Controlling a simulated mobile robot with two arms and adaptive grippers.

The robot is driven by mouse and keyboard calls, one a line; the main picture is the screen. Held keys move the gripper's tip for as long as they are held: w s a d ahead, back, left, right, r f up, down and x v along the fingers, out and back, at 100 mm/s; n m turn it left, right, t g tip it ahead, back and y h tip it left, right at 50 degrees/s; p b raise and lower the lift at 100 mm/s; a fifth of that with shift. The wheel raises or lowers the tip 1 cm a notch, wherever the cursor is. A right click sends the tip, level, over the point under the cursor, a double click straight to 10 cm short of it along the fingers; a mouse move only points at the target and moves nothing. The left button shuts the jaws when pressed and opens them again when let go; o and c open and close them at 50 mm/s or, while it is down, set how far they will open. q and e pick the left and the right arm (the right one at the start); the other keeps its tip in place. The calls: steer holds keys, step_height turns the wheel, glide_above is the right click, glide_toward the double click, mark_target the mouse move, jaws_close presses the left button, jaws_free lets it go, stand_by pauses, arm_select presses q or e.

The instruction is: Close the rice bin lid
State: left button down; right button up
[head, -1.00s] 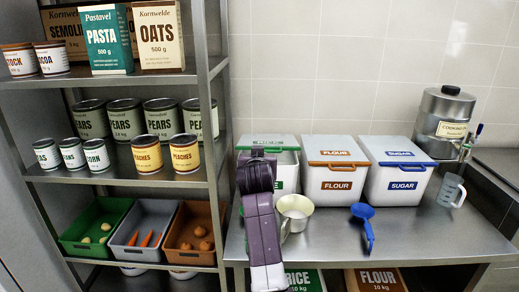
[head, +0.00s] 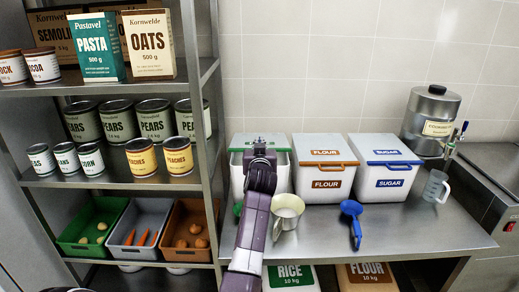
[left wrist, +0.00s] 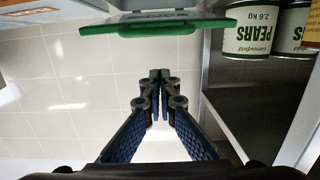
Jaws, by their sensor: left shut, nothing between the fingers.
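The rice bin (head: 281,172) is the white bin with green trim at the left of the row in the head view. Its lid (head: 240,141) looks partly raised and is seen at a flat angle, its green-handled edge higher than on the other bins. In the left wrist view, upside down, the lid with its green handle (left wrist: 144,28) crosses the top. My left gripper (head: 261,152) is in front of the bin in the head view, covering part of it. In the left wrist view its fingers (left wrist: 160,78) are together and empty, apart from the lid. My right gripper is not in view.
The flour bin (head: 312,184) and sugar bin (head: 374,185) stand closed to the right. A shelf rack (head: 209,70) with cans rises close on the left. The counter's front right is clear.

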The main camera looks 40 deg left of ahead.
arm_select(q)
steer(key=x, duration=0.2)
steer(key=shift+w+a+r, duration=0.1)
steer(key=shift+w+a, duration=0.15)
steer(key=shift+w, duration=0.05)
steer(key=f, duration=0.1)
steer(key=f+p, duration=0.1)
steer(key=s+f, duration=0.1)
steer(key=f, duration=0.1)
steer(key=shift+d, duration=0.4)
